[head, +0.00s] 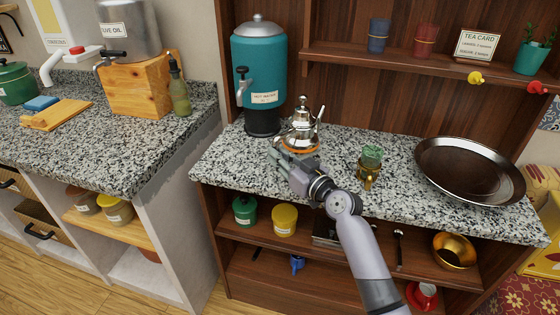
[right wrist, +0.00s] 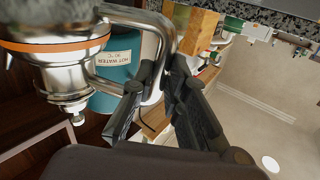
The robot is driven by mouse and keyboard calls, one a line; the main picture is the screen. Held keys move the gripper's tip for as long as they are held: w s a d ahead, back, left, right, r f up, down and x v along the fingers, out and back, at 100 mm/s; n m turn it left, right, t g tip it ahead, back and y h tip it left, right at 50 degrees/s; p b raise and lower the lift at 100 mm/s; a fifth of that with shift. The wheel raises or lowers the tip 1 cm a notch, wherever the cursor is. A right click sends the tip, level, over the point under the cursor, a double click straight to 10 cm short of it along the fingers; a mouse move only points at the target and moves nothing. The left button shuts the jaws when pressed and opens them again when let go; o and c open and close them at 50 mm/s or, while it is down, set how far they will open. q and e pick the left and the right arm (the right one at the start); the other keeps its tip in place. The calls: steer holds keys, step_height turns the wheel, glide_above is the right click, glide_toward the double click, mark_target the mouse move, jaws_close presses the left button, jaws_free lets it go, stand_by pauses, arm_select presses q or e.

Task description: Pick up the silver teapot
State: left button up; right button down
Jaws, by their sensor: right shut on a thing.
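The silver teapot (head: 302,128) is upright at the back left of the speckled counter, in front of the teal hot water dispenser. An orange band runs around its lower part. My right gripper (head: 283,156) is at its front left. In the right wrist view the teapot (right wrist: 62,72) fills the upper left, and its looped metal handle runs between the fingers of my right gripper (right wrist: 163,88), which are shut on it. I cannot tell whether the teapot's base touches the counter. My left gripper is not in view.
The teal dispenser (head: 259,75) stands close behind the teapot. A green glass in a gold holder (head: 370,166) stands to its right, and a large dark round tray (head: 470,171) lies farther right. A shelf (head: 430,63) with cups is above. The counter's front middle is clear.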

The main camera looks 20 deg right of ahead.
step_height(320, 180, up, 7)
steer(key=shift+r+p, duration=0.2)
steer(key=shift+p, duration=0.2)
steer(key=shift+r, duration=0.1)
stand_by(0.4)
steer(key=c, duration=2.2)
jaws_free()
jaws_close()
